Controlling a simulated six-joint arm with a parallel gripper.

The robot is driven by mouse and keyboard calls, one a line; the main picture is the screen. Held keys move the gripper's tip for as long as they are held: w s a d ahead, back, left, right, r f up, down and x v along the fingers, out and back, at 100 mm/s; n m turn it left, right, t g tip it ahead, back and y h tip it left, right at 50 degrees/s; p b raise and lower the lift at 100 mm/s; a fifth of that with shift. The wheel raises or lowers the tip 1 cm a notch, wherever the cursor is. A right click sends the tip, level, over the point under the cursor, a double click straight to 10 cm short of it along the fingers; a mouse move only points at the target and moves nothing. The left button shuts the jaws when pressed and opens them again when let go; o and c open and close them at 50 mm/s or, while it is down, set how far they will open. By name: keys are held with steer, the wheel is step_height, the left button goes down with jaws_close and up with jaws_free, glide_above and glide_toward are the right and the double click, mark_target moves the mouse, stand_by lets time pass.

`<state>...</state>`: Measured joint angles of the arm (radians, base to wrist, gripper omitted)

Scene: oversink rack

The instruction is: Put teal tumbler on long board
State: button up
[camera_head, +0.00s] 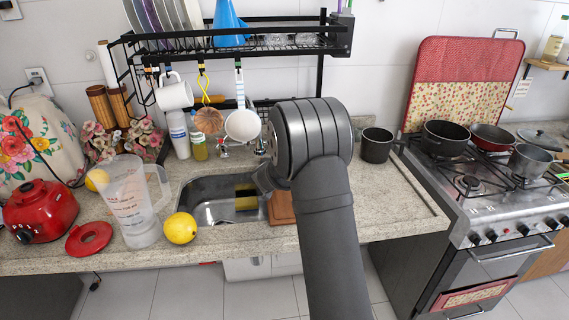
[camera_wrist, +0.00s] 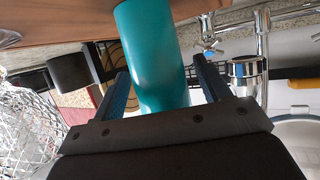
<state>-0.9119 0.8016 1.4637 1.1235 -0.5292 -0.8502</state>
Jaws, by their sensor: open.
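The teal tumbler (camera_wrist: 152,50) shows in the wrist view between the two fingers of my gripper (camera_wrist: 160,66). The fingers are open, one on each side of it, with a visible gap at least on the right. The wrist picture looks upside down. A brown wooden surface, likely the long board (camera_wrist: 60,22), lies at its top behind the tumbler. The tumbler's end there is cut off, so its contact with the board cannot be seen.
The sink (camera_head: 215,200) lies left of my arm, under the black rack (camera_head: 240,50) with hanging utensils. A dark mug (camera_head: 377,146) stands to the right, near the stove (camera_head: 485,200). A lemon (camera_head: 180,228) and clear jug (camera_head: 133,205) stand left. The right counter is mostly free.

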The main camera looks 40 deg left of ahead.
steer(key=shift+r, duration=0.15)
steer(key=shift+s+d+r, duration=0.1)
steer(key=shift+s, duration=0.15)
steer(key=v, duration=1.1)
steer(key=shift+s, duration=0.2)
steer(key=shift+w, duration=0.1)
steer(key=x, duration=1.2)
steer(key=shift+d+r, duration=0.1)
steer(key=shift+r, duration=0.95)
